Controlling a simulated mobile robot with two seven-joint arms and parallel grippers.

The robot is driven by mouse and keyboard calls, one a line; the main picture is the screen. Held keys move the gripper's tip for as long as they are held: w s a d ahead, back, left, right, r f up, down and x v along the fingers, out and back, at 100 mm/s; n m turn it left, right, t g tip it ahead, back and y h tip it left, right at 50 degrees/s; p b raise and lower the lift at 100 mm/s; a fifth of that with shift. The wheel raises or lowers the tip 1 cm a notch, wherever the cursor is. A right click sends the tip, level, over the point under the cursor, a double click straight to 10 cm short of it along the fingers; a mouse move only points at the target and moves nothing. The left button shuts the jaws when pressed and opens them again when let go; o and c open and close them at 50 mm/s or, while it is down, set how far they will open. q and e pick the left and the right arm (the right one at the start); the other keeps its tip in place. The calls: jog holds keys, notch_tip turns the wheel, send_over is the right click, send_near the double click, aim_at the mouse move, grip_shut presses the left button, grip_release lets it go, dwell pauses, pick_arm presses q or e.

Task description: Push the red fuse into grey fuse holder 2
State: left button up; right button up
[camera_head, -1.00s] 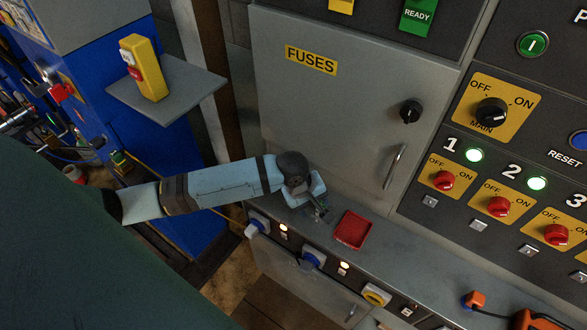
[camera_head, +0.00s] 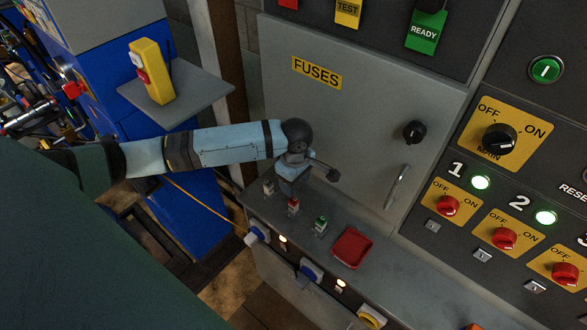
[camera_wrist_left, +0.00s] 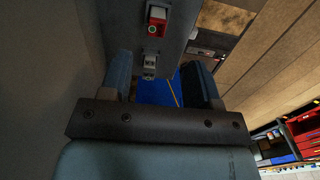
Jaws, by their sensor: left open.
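The red fuse (camera_head: 293,205) stands on the grey ledge between a grey piece and a green-topped piece. In the left wrist view the red fuse (camera_wrist_left: 156,22) is at the top, beyond the gripper. My left gripper (camera_head: 293,182) is above the ledge, just behind the red fuse, apart from it. In the left wrist view its two blue fingers (camera_wrist_left: 157,68) are open with nothing held. A small grey piece (camera_wrist_left: 150,66) shows in the gap, but I cannot tell its distance. I cannot make out grey fuse holder 2. My right gripper is not in view.
The fuses door (camera_head: 345,130) looks shut, with a handle (camera_head: 397,187) at its right. A green-topped piece (camera_head: 320,224) and a red tray (camera_head: 352,248) sit along the ledge. Switches with green lamps are at the right.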

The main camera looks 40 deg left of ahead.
aim_at(295, 202)
pick_arm(q)
notch_tip(295, 202, down, 7)
jog(key=shift+f, duration=0.1)
dwell(0.3)
jog(key=shift+w+a+f+p, duration=0.1)
jog(key=shift+f+p, duration=0.1)
jog(key=shift+f, duration=1.1)
jog(key=shift+w+f+p, duration=0.1)
jog(key=shift+f+p, duration=0.1)
jog(key=shift+f, duration=1.05)
jog(key=c, duration=1)
jog(key=shift+c, duration=0.2)
